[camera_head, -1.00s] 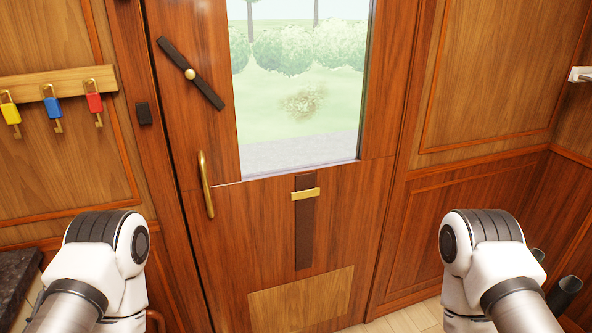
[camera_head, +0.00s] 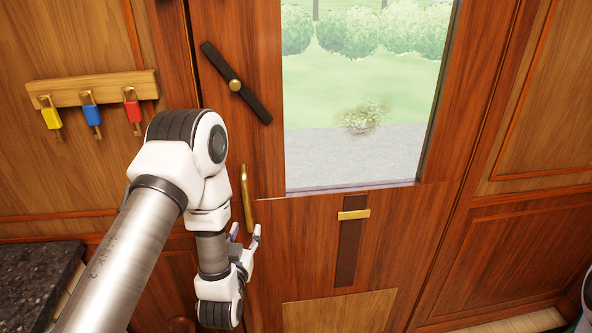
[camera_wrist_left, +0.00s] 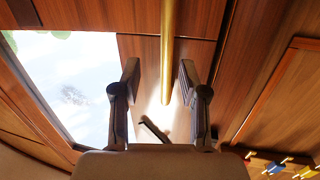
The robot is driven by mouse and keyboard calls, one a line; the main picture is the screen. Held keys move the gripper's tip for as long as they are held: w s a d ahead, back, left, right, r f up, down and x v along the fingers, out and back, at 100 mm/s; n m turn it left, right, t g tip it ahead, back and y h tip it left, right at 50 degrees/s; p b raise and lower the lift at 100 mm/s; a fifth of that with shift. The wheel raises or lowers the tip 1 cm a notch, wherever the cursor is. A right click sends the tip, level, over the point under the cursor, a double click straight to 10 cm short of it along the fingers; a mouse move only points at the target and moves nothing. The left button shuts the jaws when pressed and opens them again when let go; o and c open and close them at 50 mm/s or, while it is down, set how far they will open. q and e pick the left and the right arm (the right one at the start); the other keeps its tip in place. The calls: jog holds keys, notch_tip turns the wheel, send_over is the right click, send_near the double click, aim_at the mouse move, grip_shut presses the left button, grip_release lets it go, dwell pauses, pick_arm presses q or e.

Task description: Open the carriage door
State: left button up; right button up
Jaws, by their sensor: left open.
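The wooden carriage door (camera_head: 262,230) stands shut with a large window. An upright brass handle (camera_head: 247,198) is on its left side; it also shows in the left wrist view (camera_wrist_left: 167,45). A dark bar with a brass centre knob (camera_head: 236,84) lies diagonally above the handle. A brass slider (camera_head: 353,214) sits near the top of a dark vertical strip. My left gripper (camera_head: 245,231) is open at the handle's lower end. In the left wrist view its fingers (camera_wrist_left: 158,75) appear either side of the handle line; I cannot tell whether they touch it. My right gripper is out of view.
A wooden rack (camera_head: 110,87) with yellow, blue and red padlock-like pieces hangs on the wall at left. A dark stone-like counter (camera_head: 38,285) is at lower left. The floor before the door's right side looks clear. Part of my right arm shows at the right edge.

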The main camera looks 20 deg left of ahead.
aim_at(245, 199)
pick_arm(q)
jog(key=shift+n+t+y, duration=0.3)
jog(key=shift+n+t, duration=0.1)
jog(key=r, duration=0.2)
jog(key=a+r, duration=0.1)
jog(key=w+r+p, duration=0.1)
jog(key=r, duration=0.1)
jog(key=shift+a+r, duration=0.25)
jog(key=shift+r, duration=0.05)
jog(key=x, duration=0.2)
jog(key=p+x, duration=0.1)
jog(key=x, duration=0.1)
jog(key=f+p+x, duration=0.1)
jog(key=x, duration=0.1)
jog(key=shift+w, duration=0.45)
jog(key=shift+s+r, duration=0.15)
jog(key=shift+s, duration=0.1)
jog(key=shift+w, duration=0.1)
grip_shut()
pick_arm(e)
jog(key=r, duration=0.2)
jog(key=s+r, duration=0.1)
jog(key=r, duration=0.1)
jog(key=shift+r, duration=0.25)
